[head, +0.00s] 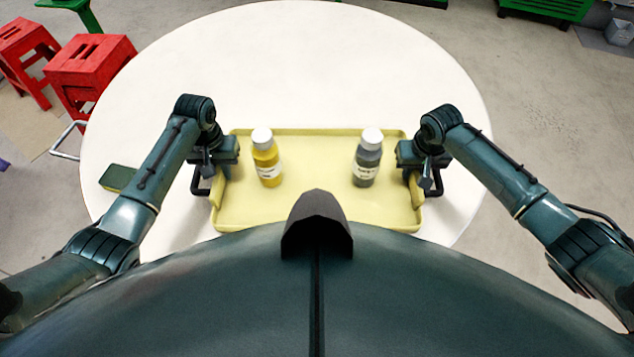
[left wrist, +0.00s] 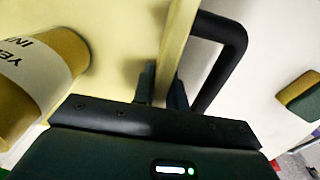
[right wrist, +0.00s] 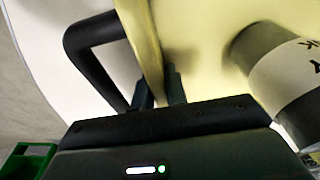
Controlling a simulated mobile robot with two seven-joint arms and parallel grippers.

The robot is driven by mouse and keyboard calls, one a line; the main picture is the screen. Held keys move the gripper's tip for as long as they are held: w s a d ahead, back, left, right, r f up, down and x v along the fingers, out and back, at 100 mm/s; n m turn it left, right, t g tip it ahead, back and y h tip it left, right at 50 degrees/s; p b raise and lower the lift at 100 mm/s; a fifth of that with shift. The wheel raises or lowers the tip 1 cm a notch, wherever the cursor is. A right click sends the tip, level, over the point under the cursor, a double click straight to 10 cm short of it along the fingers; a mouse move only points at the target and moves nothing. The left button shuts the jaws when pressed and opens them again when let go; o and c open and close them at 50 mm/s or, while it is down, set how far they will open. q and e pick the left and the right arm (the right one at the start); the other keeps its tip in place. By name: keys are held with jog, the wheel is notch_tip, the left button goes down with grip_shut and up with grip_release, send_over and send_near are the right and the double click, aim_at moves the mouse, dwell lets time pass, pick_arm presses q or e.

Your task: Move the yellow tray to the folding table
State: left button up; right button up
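The yellow tray (head: 315,215) lies flat on a round white table (head: 300,60). A yellow bottle (head: 267,160) and a grey bottle (head: 367,160) with white caps stand upright on it. My left gripper (head: 217,182) is at the tray's left end. In the left wrist view its fingers (left wrist: 162,88) straddle the tray wall (left wrist: 178,30) closely, beside a black handle loop (left wrist: 232,50). My right gripper (head: 416,184) is at the right end, its fingers (right wrist: 160,90) likewise closed around the wall, beside another handle loop (right wrist: 80,42). I cannot identify a separate folding table.
Red stools (head: 90,62) stand on the floor at upper left. A green crate (head: 548,8) is at upper right. The table's far half is clear.

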pick_arm(q)
jog(key=o, duration=0.4)
jog(key=shift+r, duration=0.1)
pick_arm(e)
jog(key=o, duration=0.4)
jog(key=shift+r, duration=0.1)
pick_arm(q)
jog(key=shift+o, duration=0.2)
notch_tip(320, 180, up, 12)
jog(key=shift+f, duration=0.15)
pick_arm(e)
jog(key=shift+r, duration=0.2)
jog(key=r, duration=0.3)
jog(key=s+r, duration=0.1)
jog(key=r, duration=0.7)
jog(key=shift+s+r, duration=0.25)
jog(key=shift+s, duration=0.15)
pick_arm(q)
jog(key=shift+s, duration=0.1)
pick_arm(e)
jog(key=shift+s+f, duration=0.1)
jog(key=shift+s, duration=0.05)
